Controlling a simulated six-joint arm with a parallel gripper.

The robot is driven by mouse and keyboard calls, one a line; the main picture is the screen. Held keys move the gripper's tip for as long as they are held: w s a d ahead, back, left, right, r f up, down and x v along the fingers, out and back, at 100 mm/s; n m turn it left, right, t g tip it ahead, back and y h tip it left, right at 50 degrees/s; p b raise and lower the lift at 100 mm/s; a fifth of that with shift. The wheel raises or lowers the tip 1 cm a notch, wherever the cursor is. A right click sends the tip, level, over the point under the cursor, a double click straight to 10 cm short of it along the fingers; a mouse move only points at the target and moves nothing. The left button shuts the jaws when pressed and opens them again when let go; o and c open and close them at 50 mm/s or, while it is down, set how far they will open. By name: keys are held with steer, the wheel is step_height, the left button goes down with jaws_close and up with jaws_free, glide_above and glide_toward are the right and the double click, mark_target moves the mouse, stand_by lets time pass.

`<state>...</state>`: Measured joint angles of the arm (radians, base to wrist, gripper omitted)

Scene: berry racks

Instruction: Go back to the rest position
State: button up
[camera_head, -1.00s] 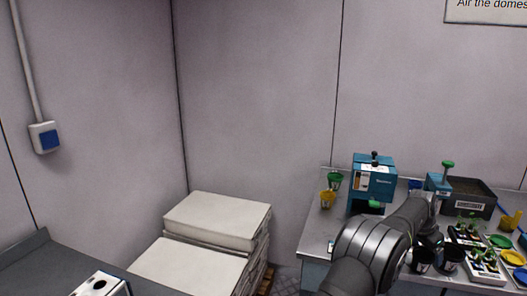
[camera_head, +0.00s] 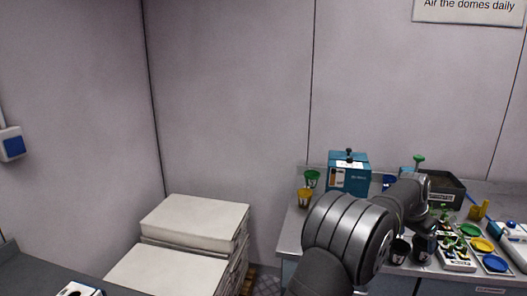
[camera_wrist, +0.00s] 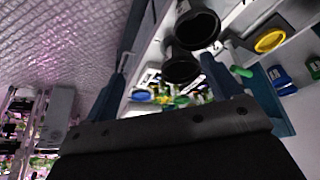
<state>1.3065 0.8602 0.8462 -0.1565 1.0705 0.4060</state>
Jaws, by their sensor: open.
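My gripper (camera_wrist: 185,85) shows in the wrist view as two blue-grey fingers spread apart, with nothing seen between them but the bench items beyond. In the head view my dark grey arm (camera_head: 345,238) reaches over the left part of the bench (camera_head: 285,240), and my gripper's fingertips are not clearly seen there. Black cups (camera_head: 400,250) stand on the bench beside my arm; in the wrist view black cups (camera_wrist: 197,28) show just beyond the fingers.
A teal box (camera_head: 348,175), green cup (camera_head: 312,178) and yellow cup (camera_head: 305,198) stand at the bench's back left. A dark tray (camera_head: 443,188), a seedling rack (camera_head: 458,258) and coloured lids (camera_head: 482,244) lie to the right. White stacked slabs (camera_head: 195,222) stand left of the bench.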

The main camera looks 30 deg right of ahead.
steer(key=w+a+n, duration=0.1)
steer(key=w+a, duration=0.2)
steer(key=w, duration=0.5)
steer(key=w+a+n, duration=0.1)
steer(key=w+a, duration=0.3)
steer(key=w, duration=0.4)
steer(key=w+a+n+t+y, duration=0.1)
steer(key=w+a+n+t, duration=0.2)
steer(key=w+a, duration=2.7)
steer(key=a+n, duration=0.2)
steer(key=n, duration=0.1)
steer(key=shift+w, duration=0.35)
steer(key=shift+f, duration=0.1)
steer(key=o, duration=0.4)
steer(key=shift+c, duration=0.2)
